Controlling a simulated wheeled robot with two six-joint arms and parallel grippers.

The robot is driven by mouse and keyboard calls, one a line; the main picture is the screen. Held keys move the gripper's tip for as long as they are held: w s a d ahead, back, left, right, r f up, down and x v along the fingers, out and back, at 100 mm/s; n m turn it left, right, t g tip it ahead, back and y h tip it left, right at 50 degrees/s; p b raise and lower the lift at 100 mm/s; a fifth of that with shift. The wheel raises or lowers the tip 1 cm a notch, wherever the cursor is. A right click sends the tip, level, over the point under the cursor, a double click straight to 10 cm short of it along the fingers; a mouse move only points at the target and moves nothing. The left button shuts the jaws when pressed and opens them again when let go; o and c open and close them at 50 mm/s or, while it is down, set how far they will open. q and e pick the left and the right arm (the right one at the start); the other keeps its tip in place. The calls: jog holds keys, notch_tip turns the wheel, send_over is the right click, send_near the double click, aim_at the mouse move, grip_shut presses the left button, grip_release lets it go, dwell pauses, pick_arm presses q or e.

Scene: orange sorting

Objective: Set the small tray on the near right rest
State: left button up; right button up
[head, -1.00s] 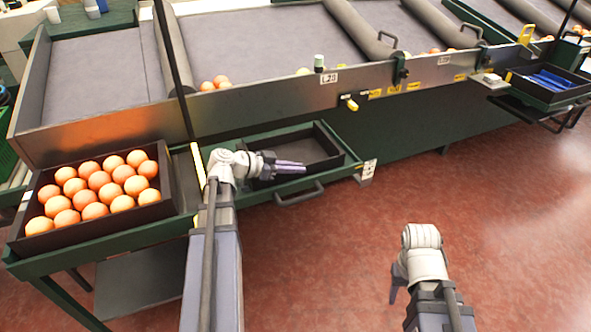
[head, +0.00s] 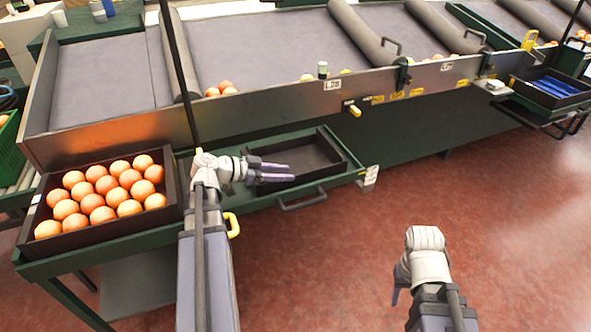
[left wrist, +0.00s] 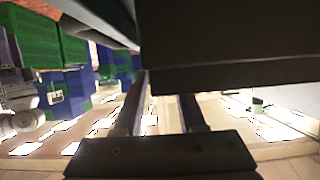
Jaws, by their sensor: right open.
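The small tray (head: 329,141), dark and empty inside as far as I see, lies on a green rest (head: 345,177) right of the orange crate. My left gripper (head: 288,173) is over the tray's left part, its two fingers pointing right and hiding some of it. In the left wrist view my left gripper (left wrist: 163,95) shows its fingers apart with bright floor between them. A dark box-shaped surface (left wrist: 235,45) is beyond the tips; I cannot tell if they touch it. My right gripper (head: 396,297) is open and empty over the red floor, apart from the tray.
A dark crate (head: 172,205) of oranges stands on the green stand at left. The grey sorter (head: 270,50) with a metal front runs behind. A dark tray with blue items (head: 553,83) sits at far right. The red floor (head: 500,230) is clear.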

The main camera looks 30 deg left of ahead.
pick_arm(q)
jog(key=p+v, duration=0.2)
jog(key=v, duration=0.4)
jog(key=shift+s+a+r, duration=0.1)
jog(key=shift+s+r, duration=0.05)
